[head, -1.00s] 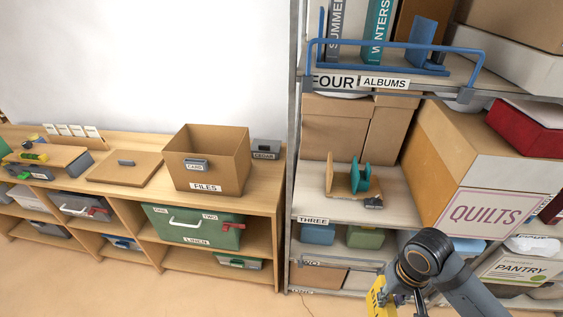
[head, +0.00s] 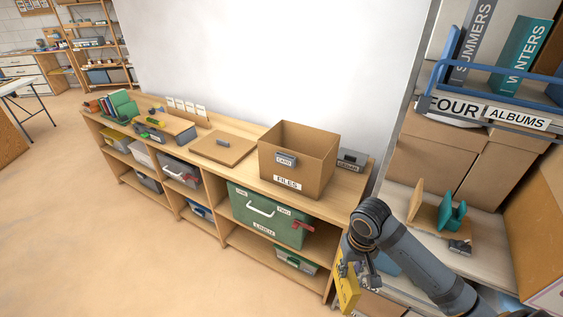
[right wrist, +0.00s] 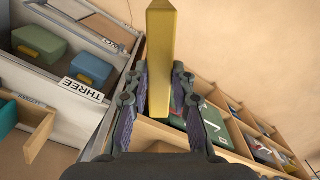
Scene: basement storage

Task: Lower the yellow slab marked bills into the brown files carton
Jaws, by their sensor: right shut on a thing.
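The brown files carton (head: 290,160) stands open-topped and upright on the wooden low shelf unit, with a FILES label and a small grey CARD holder on its front. My right gripper (head: 352,270) is low in front of the unit's right end, below and to the right of the carton. It is shut on the yellow slab (head: 346,290), which hangs downward. In the right wrist view the slab (right wrist: 161,60) stands between the two fingers (right wrist: 161,95), seen edge-on. Its marking cannot be read. The carton's inside bottom is hidden. My left gripper is not in view.
A flat brown lid (head: 223,148) lies left of the carton, and a grey cedar box (head: 352,160) stands close on its right. The green linen bin (head: 265,215) sits below. The metal rack (head: 400,190) stands at the right, behind my right arm. Open floor lies to the left.

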